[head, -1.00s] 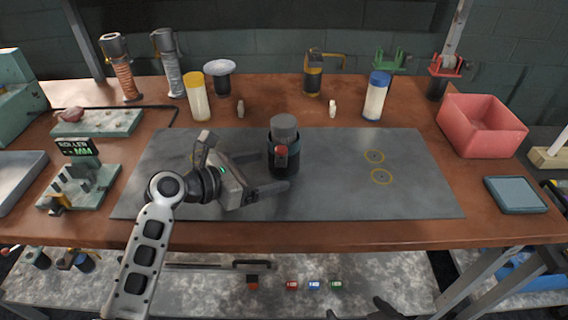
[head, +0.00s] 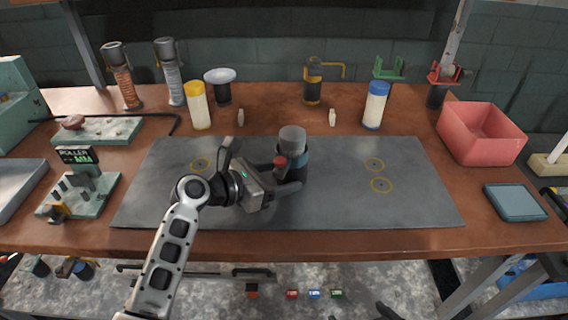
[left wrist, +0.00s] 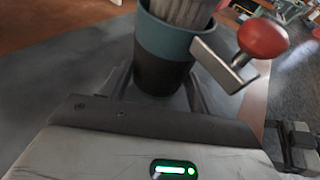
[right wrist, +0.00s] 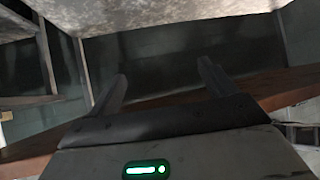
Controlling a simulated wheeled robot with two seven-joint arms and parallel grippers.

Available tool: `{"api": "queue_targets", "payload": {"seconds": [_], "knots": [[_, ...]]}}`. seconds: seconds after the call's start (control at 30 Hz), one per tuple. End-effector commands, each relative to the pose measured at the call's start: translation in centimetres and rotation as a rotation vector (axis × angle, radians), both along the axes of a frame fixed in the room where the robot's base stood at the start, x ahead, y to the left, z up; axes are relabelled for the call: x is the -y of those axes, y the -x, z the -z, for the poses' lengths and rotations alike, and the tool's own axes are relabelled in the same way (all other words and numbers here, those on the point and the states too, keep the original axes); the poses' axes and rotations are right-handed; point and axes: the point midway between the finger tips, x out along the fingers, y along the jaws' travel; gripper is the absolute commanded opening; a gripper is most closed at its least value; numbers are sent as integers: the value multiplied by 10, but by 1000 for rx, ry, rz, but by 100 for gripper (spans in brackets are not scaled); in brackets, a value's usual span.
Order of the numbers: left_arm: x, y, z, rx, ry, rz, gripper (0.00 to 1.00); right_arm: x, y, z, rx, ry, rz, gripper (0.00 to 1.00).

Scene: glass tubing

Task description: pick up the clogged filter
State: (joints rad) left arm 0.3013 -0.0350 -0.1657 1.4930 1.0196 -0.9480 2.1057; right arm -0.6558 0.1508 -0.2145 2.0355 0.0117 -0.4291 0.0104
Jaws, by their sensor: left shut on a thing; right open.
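The clogged filter is most likely the grey ribbed cylinder (head: 292,136); its top sticks out of a dark cup with a teal band (head: 299,160) on the grey mat. In the left wrist view the ribbed filter (left wrist: 185,10) sits inside the cup (left wrist: 165,55). A bracket with a red knob (left wrist: 262,38) is on the cup's side. My left gripper (left wrist: 158,88) is shut on the cup, one finger on each side, low down; it also shows in the head view (head: 282,180). The filter's lower part is hidden. My right gripper (right wrist: 161,80) is open and empty, below the table edge.
A yellow-capped bottle (head: 199,108) and a blue-capped bottle (head: 375,108) stand behind the mat. A red bin (head: 481,135) is at the right, a roller device (head: 80,185) at the left.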

Motion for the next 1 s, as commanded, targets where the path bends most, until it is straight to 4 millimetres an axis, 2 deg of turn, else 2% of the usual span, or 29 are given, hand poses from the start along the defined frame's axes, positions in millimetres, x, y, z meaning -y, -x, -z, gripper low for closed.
{"api": "queue_targets", "payload": {"seconds": [0.03, 0.07, 0.17, 0.27, 0.43, 0.63, 0.8, 1.0], "knots": [[0, 0, 1, -2, 0, 1, 48, 0, 0, 0, -1, -1, 2, 78], [0, 0, 1, -2, 0, 1, 48, 0, 1, 1, -5, -2, 5, 72], [0, 0, 1, -1, 0, 0, 48, -2, 0, -1, -9, -37, 16, 72], [0, 0, 1, -1, 0, 0, 48, -7, -4, -12, -16, -142, 46, 72], [0, 0, 1, -1, 0, 0, 48, -27, -9, -44, -90, -495, 140, 72], [-1, 0, 1, -1, 0, -1, 48, -54, -1, -81, -310, -940, 262, 72], [-1, 0, 1, -1, 0, -1, 48, -67, 11, -99, -491, -1164, 349, 72], [-1, 0, 1, -2, -1, -1, 48, -77, 23, -114, -677, -1337, 441, 72]]}}
